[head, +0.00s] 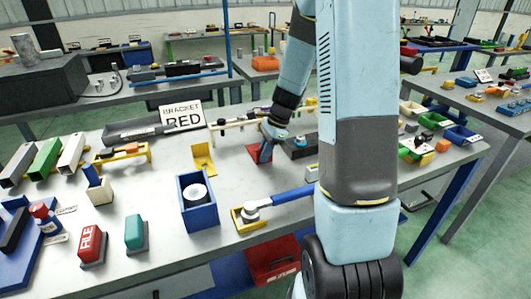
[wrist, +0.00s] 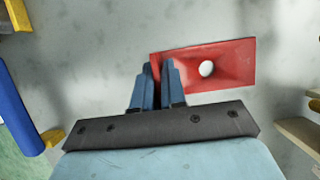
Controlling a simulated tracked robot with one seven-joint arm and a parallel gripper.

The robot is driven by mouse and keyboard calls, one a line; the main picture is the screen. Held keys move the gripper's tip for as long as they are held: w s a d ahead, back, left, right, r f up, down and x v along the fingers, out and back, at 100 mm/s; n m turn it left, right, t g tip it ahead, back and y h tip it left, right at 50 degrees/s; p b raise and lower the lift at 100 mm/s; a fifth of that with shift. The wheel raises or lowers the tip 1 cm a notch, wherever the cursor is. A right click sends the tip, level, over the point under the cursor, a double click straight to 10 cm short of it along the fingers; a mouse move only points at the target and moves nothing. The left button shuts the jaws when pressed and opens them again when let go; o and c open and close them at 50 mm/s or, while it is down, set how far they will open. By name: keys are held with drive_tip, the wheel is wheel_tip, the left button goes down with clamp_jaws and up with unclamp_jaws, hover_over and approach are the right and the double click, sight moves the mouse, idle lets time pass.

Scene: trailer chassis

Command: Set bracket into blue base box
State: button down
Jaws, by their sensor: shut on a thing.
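The red bracket (head: 254,150) is at the middle of the table, partly hidden by my gripper in the head view. In the wrist view the red bracket (wrist: 232,62) shows a flat plate with a round hole and an upright flange at its left end. My gripper (wrist: 160,68) is shut on that flange; it also shows in the head view (head: 265,157). I cannot tell whether the plate rests on the table or is just above it. The blue box (head: 201,224) stands open-topped to the front left of the gripper, with a white round piece inside.
A yellow bracket (head: 204,160) stands behind the blue box. A sign reading BRACKET RED (head: 183,115) is at the back. A yellow tray (head: 237,222) with a blue-handled tool lies right of the box. Red and green blocks stand at front left.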

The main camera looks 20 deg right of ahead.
drive_tip(key=c, duration=1.2)
unclamp_jaws()
drive_tip(key=shift+f, duration=0.1)
drive_tip(key=v, duration=1.1)
drive_tip(key=s+a+r+n+t+h, duration=0.2)
drive_tip(key=s+a+r+n, duration=0.2)
drive_tip(key=s+r+n, duration=0.3)
drive_tip(key=s+a+r+n+t+h, duration=0.2)
drive_tip(key=s+r+n, duration=0.6)
drive_tip(key=s, duration=0.8)
drive_tip(key=shift+a+n+t+h, duration=0.3)
drive_tip(key=shift+a+n+t, duration=0.5)
drive_tip(key=shift+a+n, duration=0.5)
